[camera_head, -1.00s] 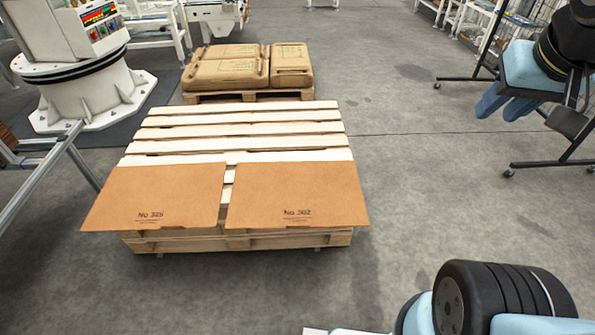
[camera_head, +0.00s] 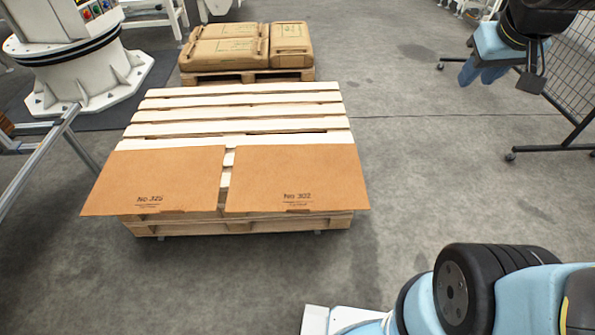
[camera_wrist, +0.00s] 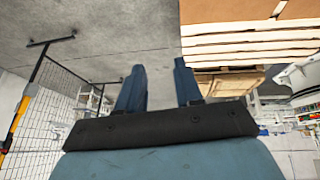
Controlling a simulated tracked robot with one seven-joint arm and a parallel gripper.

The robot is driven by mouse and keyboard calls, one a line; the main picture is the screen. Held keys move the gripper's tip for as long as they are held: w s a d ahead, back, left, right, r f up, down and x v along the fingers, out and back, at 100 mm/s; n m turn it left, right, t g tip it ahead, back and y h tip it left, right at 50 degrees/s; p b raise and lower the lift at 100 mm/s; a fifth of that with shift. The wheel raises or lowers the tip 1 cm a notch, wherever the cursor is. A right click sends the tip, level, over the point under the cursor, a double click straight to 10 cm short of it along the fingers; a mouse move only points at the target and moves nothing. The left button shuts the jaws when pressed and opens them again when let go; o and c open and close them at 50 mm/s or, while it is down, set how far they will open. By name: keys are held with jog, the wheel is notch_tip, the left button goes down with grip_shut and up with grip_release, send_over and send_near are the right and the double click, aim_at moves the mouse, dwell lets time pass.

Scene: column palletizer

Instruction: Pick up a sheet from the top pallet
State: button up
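Two flat brown cardboard sheets lie side by side on the near part of the top wooden pallet (camera_head: 240,103). The left sheet (camera_head: 155,178) is printed "No 325" and the right sheet (camera_head: 296,175) "No 302". Both overhang the pallet's near edge. My gripper (camera_head: 481,75) is right of the pallet and apart from the sheets. Its two blue fingers (camera_wrist: 159,85) stand apart with nothing between them in the wrist view. In that view the pallet (camera_wrist: 245,45) and a sheet's edge (camera_wrist: 300,9) show at upper right.
Brown sacks (camera_head: 226,50) lie on another pallet (camera_head: 250,77) behind. A white machine base (camera_head: 75,75) and a metal rail (camera_head: 45,165) stand at left. A mesh fence (camera_head: 575,75) stands at far right. Grey floor (camera_head: 430,170) between the pallet and the right side is clear.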

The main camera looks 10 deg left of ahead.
jog(key=w+a+f+n, duration=0.55)
jog(key=w+f, duration=0.45)
jog(key=w, duration=0.2)
jog(key=w+a+f+n+y, duration=0.1)
jog(key=w+a+f+n, duration=0.15)
jog(key=a+f, duration=0.35)
jog(key=w+a+f+n+y, duration=0.1)
jog(key=w+a+f+n, duration=0.2)
jog(key=f, duration=0.6)
jog(key=n+g+y, duration=0.3)
jog(key=n+g, duration=0.1)
jog(key=n, duration=0.3)
send_near(298, 209)
jog(key=shift+x, duration=5.35)
jog(key=shift+w+f, duration=0.1)
jog(key=shift+f, duration=0.15)
grip_shut()
